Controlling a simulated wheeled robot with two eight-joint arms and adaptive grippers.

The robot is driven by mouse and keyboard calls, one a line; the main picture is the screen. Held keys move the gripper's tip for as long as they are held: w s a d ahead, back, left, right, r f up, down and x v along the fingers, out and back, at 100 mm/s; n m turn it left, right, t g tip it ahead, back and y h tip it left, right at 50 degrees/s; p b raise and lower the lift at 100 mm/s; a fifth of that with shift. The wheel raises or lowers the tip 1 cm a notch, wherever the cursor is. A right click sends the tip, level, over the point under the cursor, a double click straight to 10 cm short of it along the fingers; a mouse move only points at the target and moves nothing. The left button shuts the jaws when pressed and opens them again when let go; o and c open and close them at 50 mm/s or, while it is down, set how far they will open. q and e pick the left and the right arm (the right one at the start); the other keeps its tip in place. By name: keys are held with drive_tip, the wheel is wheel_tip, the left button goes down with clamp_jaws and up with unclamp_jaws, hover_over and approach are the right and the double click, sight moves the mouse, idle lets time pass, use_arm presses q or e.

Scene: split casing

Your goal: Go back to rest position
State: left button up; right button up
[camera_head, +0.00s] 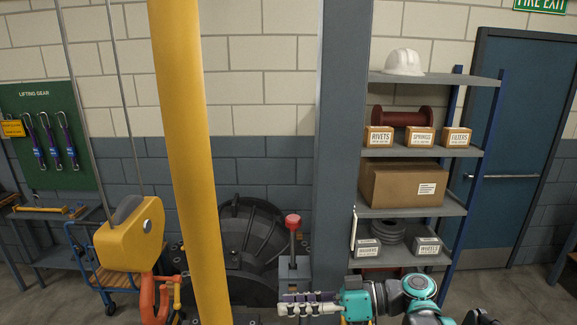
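My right gripper (284,304) comes in from the right at the bottom of the head view. Its pale fingers point left, just below a grey lever box (294,268) with a red knob (292,222). The fingers lie close together from this side, and I cannot tell whether they are open or shut. I see nothing clearly held in them. My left gripper is not in view. The dark round casing (247,240) stands behind the lever box, partly hidden by a yellow post.
The yellow post (188,150) and a grey column (341,130) rise in front. A yellow hoist block (130,236) with an orange hook (150,296) hangs at left. A blue cart (88,262) stands behind it. Shelves (410,210) with boxes and a blue door (520,150) are at right.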

drive_tip(key=s+d+f+m+t+h+b, duration=0.1)
drive_tip(key=s+d+f+m+h+b, duration=0.25)
drive_tip(key=f, duration=0.65)
drive_tip(key=s+d+f+m+t+h+b, duration=0.1)
drive_tip(key=s+f+m+h+b, duration=0.25)
drive_tip(key=f+b, duration=0.4)
use_arm(q)
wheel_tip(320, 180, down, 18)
drive_tip(key=b, duration=0.6)
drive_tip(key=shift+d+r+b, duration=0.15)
drive_tip(key=shift+b, duration=0.25)
use_arm(e)
drive_tip(key=s+d+f+m+t+h, duration=0.3)
drive_tip(key=d+f+h, duration=0.5)
drive_tip(key=d+f, duration=0.4)
wheel_tip(320, 180, down, 3)
drive_tip(key=shift+s+d+f+m+h, duration=0.1)
drive_tip(key=shift+s+d+m+h, duration=0.15)
drive_tip(key=shift+s+m, duration=0.3)
